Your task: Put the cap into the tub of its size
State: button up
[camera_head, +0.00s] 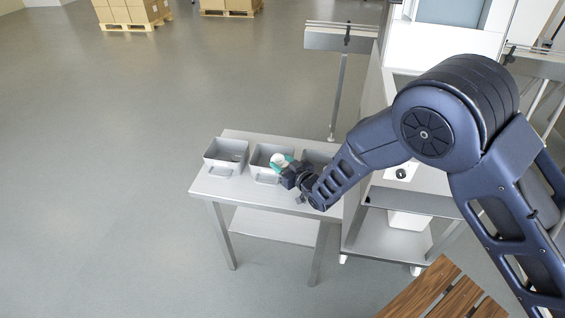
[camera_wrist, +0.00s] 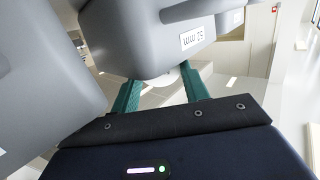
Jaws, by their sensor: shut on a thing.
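Three grey tubs stand in a row on a metal table: the left tub (camera_head: 226,155), the middle tub (camera_head: 262,175) and the right tub (camera_head: 318,156), which my arm partly hides. My gripper (camera_head: 283,163) has teal fingers and is at the right side of the middle tub, over its rim. It is shut on a small whitish cap (camera_head: 278,158), whose size I cannot read. In the wrist view, the fingers (camera_wrist: 162,88) reach behind a grey tub (camera_wrist: 150,40) with an upside-down millimetre label. The cap is mostly hidden there.
The table (camera_head: 260,200) has a bare front strip. A white-and-grey cabinet (camera_head: 385,215) with shelves stands close on its right. A slatted wooden surface (camera_head: 430,295) is at the bottom. Boxes on pallets (camera_head: 130,14) stand far back. The floor left of the table is clear.

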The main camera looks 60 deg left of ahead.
jog(key=o, duration=1)
jog(key=shift+c, duration=0.2)
jog(key=shift+r, duration=0.45)
jog(key=d+r, duration=0.2)
jog(key=d, duration=1)
jog(key=shift+w, duration=0.45)
jog(key=shift+a, duration=0.1)
